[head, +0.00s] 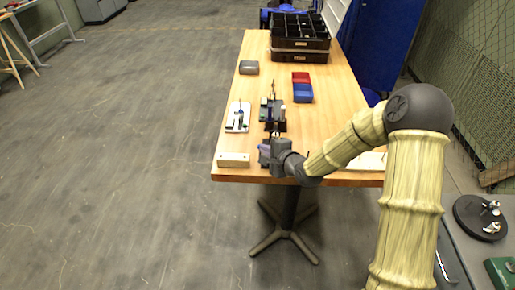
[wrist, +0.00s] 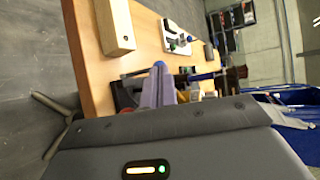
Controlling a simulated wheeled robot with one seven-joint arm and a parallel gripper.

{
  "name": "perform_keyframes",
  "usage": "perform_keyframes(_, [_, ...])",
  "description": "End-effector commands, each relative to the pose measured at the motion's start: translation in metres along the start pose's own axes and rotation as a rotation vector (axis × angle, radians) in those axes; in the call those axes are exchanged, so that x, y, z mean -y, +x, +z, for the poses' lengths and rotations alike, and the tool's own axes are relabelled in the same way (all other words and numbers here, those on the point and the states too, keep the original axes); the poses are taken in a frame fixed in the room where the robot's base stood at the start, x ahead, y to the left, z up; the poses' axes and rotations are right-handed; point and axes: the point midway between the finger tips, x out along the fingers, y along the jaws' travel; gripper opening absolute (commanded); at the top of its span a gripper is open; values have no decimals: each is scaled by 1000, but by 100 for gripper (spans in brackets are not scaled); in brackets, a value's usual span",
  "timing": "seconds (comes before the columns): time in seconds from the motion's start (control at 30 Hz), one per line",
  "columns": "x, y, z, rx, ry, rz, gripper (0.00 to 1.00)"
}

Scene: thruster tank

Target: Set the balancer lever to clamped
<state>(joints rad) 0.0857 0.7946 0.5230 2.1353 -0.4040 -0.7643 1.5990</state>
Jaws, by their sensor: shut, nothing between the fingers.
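My gripper (head: 264,152) is over the near part of the wooden table, its fingers together and empty. In the wrist view the fingertips (wrist: 159,72) overlap a dark fixture with a thin horizontal rod (wrist: 205,76), which I take to be the balancer. In the head view this dark fixture (head: 272,112) stands just beyond my gripper, with upright posts. A small blue round knob shows at the fingertips in the wrist view; I cannot tell whether it is the lever or whether the fingers touch it. The lever's setting cannot be made out, as my gripper hides part of the fixture.
A white board with small knobs (head: 238,117) lies left of the fixture. A pale wooden block (head: 233,160) sits at the near left corner. Blue (head: 302,93) and red bins (head: 301,77), a grey box (head: 249,68) and black crates (head: 300,42) stand farther back on the table.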

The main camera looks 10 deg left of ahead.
Motion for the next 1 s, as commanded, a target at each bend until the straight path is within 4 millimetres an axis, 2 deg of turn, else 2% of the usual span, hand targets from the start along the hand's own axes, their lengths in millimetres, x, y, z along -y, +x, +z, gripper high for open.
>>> perform_keyframes(0.13, [6, 2, -8, -8, 11, 5, 0])
perform_keyframes(0.57, [5, 5, -6, -4, 6, 5, 0])
perform_keyframes(1.0, [-6, -4, -1, -4, 5, 5, 0])
